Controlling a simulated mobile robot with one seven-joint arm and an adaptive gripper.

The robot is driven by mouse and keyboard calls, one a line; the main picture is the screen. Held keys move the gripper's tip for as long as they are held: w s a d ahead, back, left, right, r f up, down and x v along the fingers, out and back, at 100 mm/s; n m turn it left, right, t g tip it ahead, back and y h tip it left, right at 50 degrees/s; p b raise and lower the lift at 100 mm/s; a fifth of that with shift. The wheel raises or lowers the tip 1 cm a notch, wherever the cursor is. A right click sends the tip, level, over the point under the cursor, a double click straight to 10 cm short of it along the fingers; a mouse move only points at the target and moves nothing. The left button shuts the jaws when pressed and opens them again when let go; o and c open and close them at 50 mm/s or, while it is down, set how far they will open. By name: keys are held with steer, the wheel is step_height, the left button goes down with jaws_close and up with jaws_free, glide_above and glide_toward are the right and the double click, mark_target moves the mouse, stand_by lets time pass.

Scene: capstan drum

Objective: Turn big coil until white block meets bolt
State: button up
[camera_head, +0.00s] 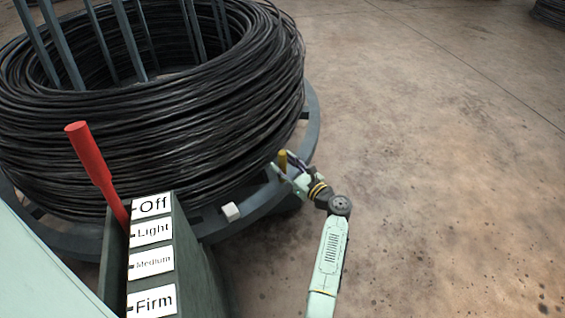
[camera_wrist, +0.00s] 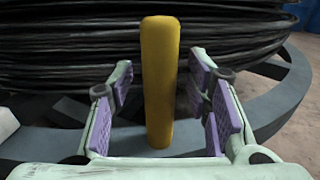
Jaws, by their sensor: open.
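The big coil (camera_head: 215,110) of black wire sits on a grey round turntable frame (camera_head: 312,112). The white block (camera_head: 230,211) is on the frame's rim, left of my gripper in the head view. A yellow upright peg (camera_head: 282,160) stands on the rim at the coil's right front. My gripper (camera_head: 286,171) is at this peg. In the wrist view the yellow peg (camera_wrist: 160,85) stands between the open purple-padded fingers (camera_wrist: 165,105), with a gap on each side. I cannot make out the bolt in either view.
A red lever (camera_head: 95,165) rises from a dark box at the lower left, beside labels (camera_head: 152,232) reading Off, Light, Medium and Firm. The lever is by the Off end. Grey posts (camera_head: 130,40) stand inside the coil. The concrete floor (camera_head: 440,150) to the right is clear.

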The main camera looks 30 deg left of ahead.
steer(key=shift+w+a, duration=0.1)
steer(key=shift+a, duration=0.35)
steer(key=shift+c, duration=0.2)
jaws_close()
stand_by(0.5)
